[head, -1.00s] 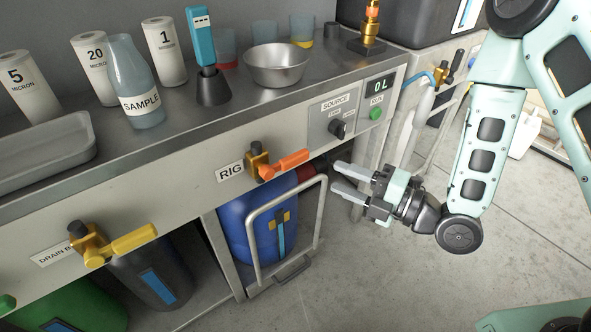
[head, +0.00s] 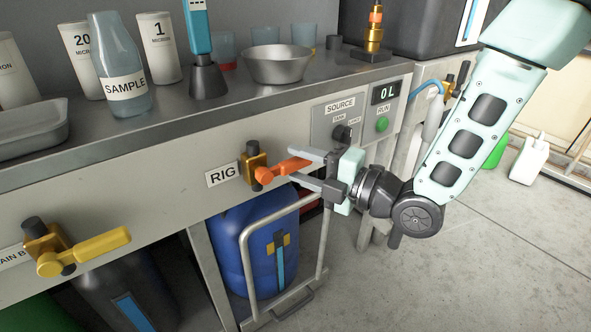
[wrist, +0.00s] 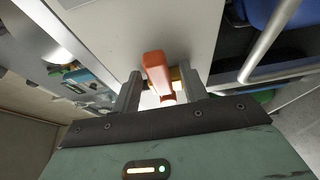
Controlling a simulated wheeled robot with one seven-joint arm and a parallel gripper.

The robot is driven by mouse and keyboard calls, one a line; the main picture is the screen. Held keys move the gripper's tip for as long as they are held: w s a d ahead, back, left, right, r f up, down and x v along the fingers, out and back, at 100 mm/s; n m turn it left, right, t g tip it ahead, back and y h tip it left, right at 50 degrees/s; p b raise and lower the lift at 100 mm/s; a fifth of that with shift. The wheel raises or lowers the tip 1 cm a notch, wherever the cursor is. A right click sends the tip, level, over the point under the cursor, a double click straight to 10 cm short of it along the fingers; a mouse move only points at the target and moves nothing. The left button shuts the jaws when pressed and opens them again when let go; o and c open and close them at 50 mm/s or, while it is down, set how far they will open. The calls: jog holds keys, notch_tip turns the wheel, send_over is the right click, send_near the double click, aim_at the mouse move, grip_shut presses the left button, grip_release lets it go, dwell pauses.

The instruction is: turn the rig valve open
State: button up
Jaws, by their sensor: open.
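The rig valve is a brass body (head: 252,160) with an orange lever handle (head: 284,168), beside the RIG label (head: 222,175) on the bench's front panel. The handle points to the right and slightly up in the head view. My gripper (head: 303,168) is open, with its fingers above and below the handle's outer end. In the wrist view the orange handle (wrist: 158,75) stands between the two fingers (wrist: 155,92), with visible gaps on both sides. The brass body is mostly hidden behind the handle there.
A source knob (head: 342,133) and green RUN button (head: 382,124) sit just right of the valve, close to my gripper. A yellow-handled drain valve (head: 92,246) is at lower left. A blue drum (head: 258,245) and cart rail (head: 322,240) stand below.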

jog(key=shift+x, duration=0.8)
grip_shut()
